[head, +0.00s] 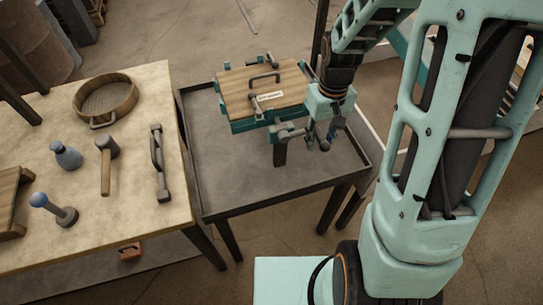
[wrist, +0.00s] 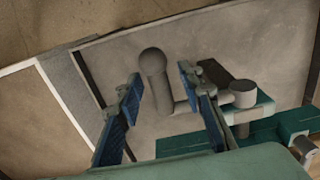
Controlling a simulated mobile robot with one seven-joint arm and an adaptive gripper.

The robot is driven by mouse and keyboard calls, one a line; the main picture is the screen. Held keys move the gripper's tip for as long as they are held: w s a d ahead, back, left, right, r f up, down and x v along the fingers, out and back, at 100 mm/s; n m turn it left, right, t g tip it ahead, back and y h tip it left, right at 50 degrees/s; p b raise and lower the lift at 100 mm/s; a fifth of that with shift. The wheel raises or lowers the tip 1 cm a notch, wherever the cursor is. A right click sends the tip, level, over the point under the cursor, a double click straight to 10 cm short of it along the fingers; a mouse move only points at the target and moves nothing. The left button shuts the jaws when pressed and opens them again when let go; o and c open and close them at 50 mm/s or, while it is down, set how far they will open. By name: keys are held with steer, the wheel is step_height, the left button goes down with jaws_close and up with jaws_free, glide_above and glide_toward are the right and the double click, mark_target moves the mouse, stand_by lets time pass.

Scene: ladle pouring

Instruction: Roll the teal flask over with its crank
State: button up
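The teal flask (head: 247,125) is a teal frame with a wooden board on top, at the back of the grey metal table. Part of it shows at the lower right of the wrist view (wrist: 292,124). Its grey crank (head: 289,134) sticks out from the near side. In the wrist view the crank's round-ended handle (wrist: 154,75) stands between the two blue-padded fingers of my gripper (wrist: 165,105). My gripper is open, with a clear gap between the left finger and the handle. In the head view my gripper (head: 323,138) is just right of the crank.
The grey table (head: 225,180) has a raised dark rim, and its front part is bare. A pale workbench (head: 130,205) at left holds a round sieve (head: 107,100), a blue-grey bottle (head: 66,155), a mallet (head: 107,160), a dark handled tool (head: 158,163) and a blue-knobbed tool (head: 55,208).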

jaws_close()
steer(key=shift+a+r+p, duration=0.15)
steer(key=shift+r+p, duration=0.45)
steer(key=shift+r, duration=0.15)
steer(key=shift+a+r+p, duration=0.1)
steer(key=shift+r+p, duration=0.45)
steer(key=shift+r, duration=0.2)
steer(key=shift+s+a+r+p, duration=1.35)
steer(key=shift+a+r+p, duration=0.65)
steer(key=shift+a+r, duration=1.6)
steer(key=s+a+f+b, duration=0.3)
steer(key=a+f+b, duration=0.6)
steer(key=f, duration=0.1)
steer(key=shift+a, duration=0.35)
steer(key=shift+f, duration=0.1)
